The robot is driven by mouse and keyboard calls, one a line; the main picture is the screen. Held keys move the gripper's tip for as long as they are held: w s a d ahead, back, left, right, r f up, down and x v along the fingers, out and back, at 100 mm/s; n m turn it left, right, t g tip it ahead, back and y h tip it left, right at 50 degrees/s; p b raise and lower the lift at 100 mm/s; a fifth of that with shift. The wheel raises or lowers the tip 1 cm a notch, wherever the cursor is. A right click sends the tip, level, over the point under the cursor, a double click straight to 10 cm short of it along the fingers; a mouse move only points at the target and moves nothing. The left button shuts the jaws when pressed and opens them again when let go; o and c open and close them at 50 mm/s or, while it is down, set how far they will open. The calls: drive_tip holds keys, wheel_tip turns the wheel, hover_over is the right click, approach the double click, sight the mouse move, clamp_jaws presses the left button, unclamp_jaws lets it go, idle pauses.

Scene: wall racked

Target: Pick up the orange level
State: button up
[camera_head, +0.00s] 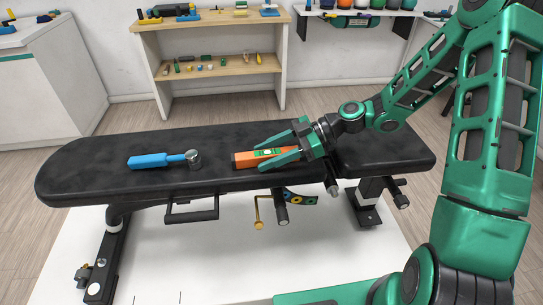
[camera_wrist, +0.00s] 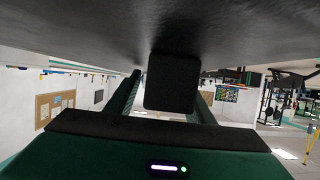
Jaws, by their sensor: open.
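The orange level (camera_head: 243,160), with a green patch on top, lies on the black padded bench (camera_head: 90,165). My gripper (camera_head: 267,154) reaches in from the right. It is open, with one green finger along each long side of the level. The level's right end is hidden by the gripper in the head view. In the wrist view, a dark block (camera_wrist: 171,82), seemingly the level's end, sits between the fingers of my gripper (camera_wrist: 166,88) against the bench surface (camera_wrist: 90,32). Whether the fingers touch it I cannot tell.
A blue-handled mallet (camera_head: 155,160) with a grey head lies on the bench left of the level. Behind the bench stands a wooden shelf unit (camera_head: 215,72) with small tools. A white cabinet (camera_head: 45,85) stands at the back left. The bench between mallet and level is clear.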

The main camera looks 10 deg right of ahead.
clamp_jaws()
drive_tip(key=shift+r, duration=0.1)
